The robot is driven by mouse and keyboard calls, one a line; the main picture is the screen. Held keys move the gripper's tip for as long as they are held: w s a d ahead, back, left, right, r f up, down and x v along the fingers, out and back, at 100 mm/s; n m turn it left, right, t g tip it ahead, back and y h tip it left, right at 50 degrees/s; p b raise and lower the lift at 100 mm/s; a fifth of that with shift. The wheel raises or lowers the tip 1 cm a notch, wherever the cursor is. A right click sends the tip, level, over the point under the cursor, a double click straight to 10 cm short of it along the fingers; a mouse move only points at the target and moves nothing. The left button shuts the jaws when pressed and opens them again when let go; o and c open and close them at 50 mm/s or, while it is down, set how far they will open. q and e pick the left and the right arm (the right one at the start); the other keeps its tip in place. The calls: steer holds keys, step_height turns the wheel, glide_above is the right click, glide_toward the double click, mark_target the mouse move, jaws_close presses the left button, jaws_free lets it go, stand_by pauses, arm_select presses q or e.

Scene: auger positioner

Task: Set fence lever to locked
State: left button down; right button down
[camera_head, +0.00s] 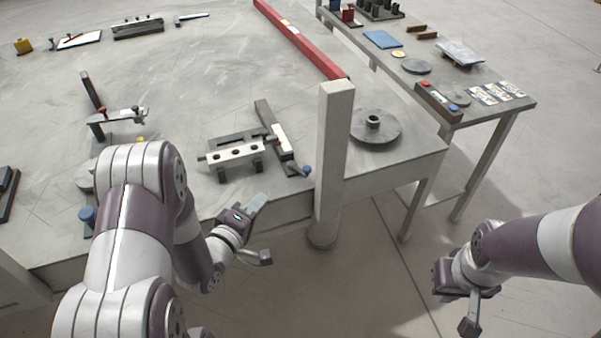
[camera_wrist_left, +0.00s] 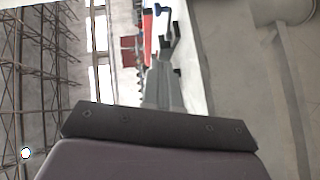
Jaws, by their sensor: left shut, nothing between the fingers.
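A fixture with a pale drilled bar (camera_head: 234,155) and a dark slotted fence with a white strip (camera_head: 283,142) sits near the table's front edge. A small red part and a blue knob (camera_head: 306,170) are at the fence; I cannot tell for sure which is the fence lever or how it is set. My left gripper (camera_head: 257,203) is shut and empty, just in front of the fixture and apart from it. Its fingers also show in the left wrist view (camera_wrist_left: 163,88). My right gripper (camera_head: 442,278) hangs over the floor at the right; its fingers are unclear.
A square grey post (camera_head: 333,150) stands right of the fixture, beside a round disc (camera_head: 375,128). A red beam (camera_head: 300,39) lies behind. Another fixture (camera_head: 120,115) with a red knob is at the left. A side table (camera_head: 520,103) holds several parts.

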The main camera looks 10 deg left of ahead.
arm_select(q)
steer(key=shift+n, duration=0.4)
steer(key=x, duration=0.6)
steer(key=b+x, duration=0.1)
steer(key=x, duration=0.2)
steer(key=shift+w+r, duration=0.3)
steer(key=shift+r, duration=0.05)
steer(key=w+d, duration=0.2)
steer(key=d, duration=0.1)
steer(key=shift+f, duration=0.35)
steer(key=shift+w+d, duration=0.2)
arm_select(e)
steer(key=shift+s+a+f+m, duration=0.1)
steer(key=shift+s+f+m, duration=0.2)
steer(key=shift+f+m, duration=0.25)
arm_select(q)
steer(key=shift+d, duration=0.1)
